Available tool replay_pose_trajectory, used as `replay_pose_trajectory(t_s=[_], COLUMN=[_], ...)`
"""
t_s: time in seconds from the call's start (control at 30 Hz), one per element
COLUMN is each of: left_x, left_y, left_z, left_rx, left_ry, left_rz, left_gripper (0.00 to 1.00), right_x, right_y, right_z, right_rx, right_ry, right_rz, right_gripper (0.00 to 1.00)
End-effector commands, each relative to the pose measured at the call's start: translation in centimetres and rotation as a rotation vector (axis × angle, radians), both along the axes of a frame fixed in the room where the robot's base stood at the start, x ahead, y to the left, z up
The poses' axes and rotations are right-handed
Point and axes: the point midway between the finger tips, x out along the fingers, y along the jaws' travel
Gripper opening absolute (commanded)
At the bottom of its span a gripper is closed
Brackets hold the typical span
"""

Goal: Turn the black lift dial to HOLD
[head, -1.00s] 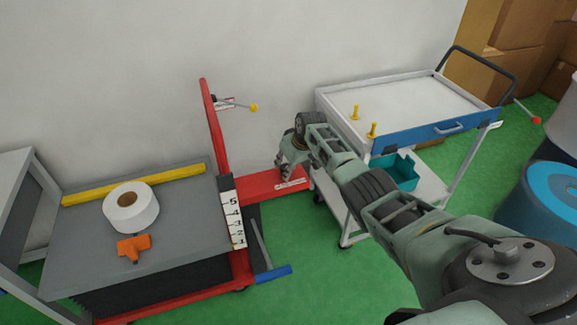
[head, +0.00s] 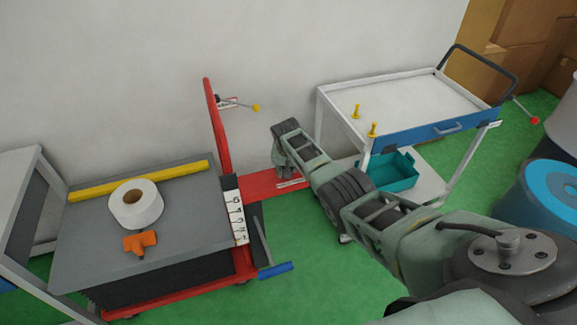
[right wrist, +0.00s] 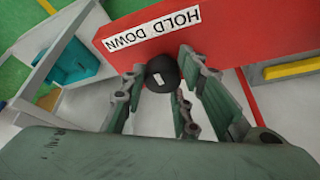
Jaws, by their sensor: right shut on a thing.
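The black lift dial (right wrist: 162,73) sits on the red face of the lift, beside a white label (right wrist: 150,27) reading HOLD and DOWN, upside down in the right wrist view. A small white mark shows on the dial; which word it points at I cannot tell. My right gripper (right wrist: 160,88) is shut on the dial, with fingers on both sides of it. My left gripper is not in view.
The lift's grey table (head: 185,222) holds a white roll (head: 136,203), a yellow bar (head: 138,181) and an orange part (head: 140,241). A white cart (head: 400,105) with a teal bin (head: 392,172) stands close right of my arm. Green floor is free in front.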

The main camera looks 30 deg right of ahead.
Motion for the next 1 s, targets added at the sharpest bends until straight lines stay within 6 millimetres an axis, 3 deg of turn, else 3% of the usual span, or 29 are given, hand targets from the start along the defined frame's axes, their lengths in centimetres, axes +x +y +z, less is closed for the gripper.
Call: replay_pose_trajectory(t_s=[0.27,0.6,1.0], left_x=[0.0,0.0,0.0], left_y=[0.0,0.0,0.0], left_z=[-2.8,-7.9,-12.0], left_rx=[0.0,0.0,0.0], left_ry=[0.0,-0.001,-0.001], left_rz=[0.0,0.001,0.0], left_gripper=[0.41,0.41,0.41], right_x=[-0.1,0.0,0.0], right_y=[-0.2,0.1,0.4], right_z=[-0.5,-0.9,-0.6], right_rx=[-0.007,-0.008,-0.01], right_ry=[0.004,0.006,0.01], right_rz=[-0.269,-0.565,-0.76], right_gripper=[0.02,0.02,0.02])
